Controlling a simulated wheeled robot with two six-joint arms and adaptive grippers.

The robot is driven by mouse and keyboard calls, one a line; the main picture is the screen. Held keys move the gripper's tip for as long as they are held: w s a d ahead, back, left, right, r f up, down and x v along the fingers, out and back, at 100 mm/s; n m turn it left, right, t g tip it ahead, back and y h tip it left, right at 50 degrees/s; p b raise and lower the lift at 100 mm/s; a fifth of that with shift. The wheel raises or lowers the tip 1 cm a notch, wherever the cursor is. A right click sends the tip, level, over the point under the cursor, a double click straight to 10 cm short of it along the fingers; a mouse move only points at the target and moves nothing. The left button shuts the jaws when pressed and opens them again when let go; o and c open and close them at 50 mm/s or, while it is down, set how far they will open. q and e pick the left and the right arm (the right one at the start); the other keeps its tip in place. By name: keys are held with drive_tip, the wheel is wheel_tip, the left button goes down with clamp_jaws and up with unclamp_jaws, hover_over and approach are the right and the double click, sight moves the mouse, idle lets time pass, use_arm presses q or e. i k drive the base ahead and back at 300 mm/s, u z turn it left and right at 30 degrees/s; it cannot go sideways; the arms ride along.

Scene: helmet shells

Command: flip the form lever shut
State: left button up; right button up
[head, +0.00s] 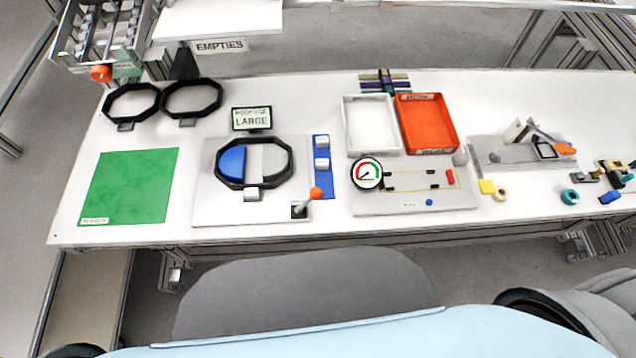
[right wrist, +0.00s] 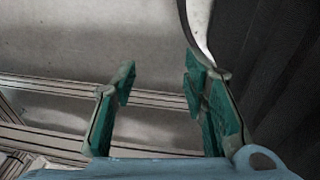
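The form lever (head: 308,199) stands on the front right corner of a light grey plate, with an orange knob tilted up and to the right. On the same plate (head: 210,205) sits a black octagonal ring (head: 283,178) around a form that is blue on its left half (head: 231,163) and pale on its right half (head: 275,160). My left gripper is not in view. My right gripper (right wrist: 165,95) shows only in the right wrist view, its teal-padded fingers apart with nothing between them. Neither gripper is near the lever in the head view.
Two black rings (head: 192,116) lie at the back left by a green mat (head: 128,186). A sign (head: 252,118) reads LARGE. A gauge (head: 367,173) stands on a panel right of the lever. White (head: 370,126) and red (head: 428,122) trays lie behind it. The table's front edge is clear.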

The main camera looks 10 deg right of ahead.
sight(315, 193)
drive_tip(key=u, duration=0.5)
drive_tip(key=k, duration=0.95)
drive_tip(key=z, duration=0.15)
